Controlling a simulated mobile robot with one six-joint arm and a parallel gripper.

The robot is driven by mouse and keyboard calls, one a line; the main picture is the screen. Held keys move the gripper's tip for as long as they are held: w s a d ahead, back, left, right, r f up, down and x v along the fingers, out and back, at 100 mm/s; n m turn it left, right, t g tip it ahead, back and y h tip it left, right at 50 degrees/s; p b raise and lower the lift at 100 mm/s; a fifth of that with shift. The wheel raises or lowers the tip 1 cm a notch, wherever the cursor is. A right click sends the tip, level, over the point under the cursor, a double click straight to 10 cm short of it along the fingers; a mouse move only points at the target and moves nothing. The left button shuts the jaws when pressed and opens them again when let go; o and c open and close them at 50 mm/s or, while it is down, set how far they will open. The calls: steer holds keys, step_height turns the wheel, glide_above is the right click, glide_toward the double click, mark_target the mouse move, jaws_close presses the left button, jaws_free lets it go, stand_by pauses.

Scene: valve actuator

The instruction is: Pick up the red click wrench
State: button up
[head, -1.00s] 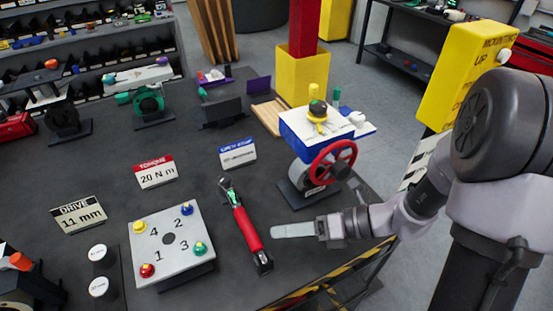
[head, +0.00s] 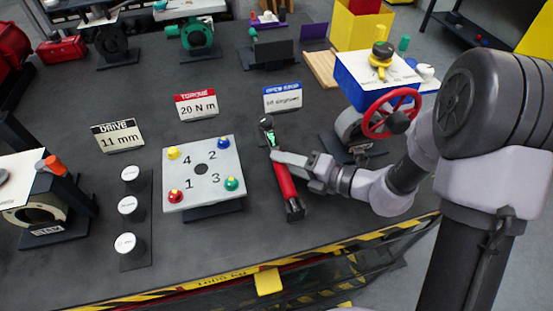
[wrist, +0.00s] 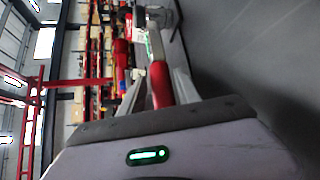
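The red click wrench (head: 285,181) lies on the dark bench top, right of the numbered plate, with its dark ratchet head (head: 266,125) at the far end. My gripper (head: 281,157) is low at the wrench, over the upper part of its red handle, and hides part of it. In the wrist view the red handle (wrist: 161,84) lies between the two grey fingers of my gripper (wrist: 160,85). The fingers look spread, with the handle between them; whether either finger touches it is not clear.
The numbered plate (head: 200,180) with coloured knobs stands left of the wrench. A valve with a red handwheel (head: 391,113) stands to the right, near my arm. Signs (head: 282,98) stand behind. The striped bench edge (head: 220,283) is in front.

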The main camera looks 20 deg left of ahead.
steer(key=shift+x, duration=1.15)
jaws_close()
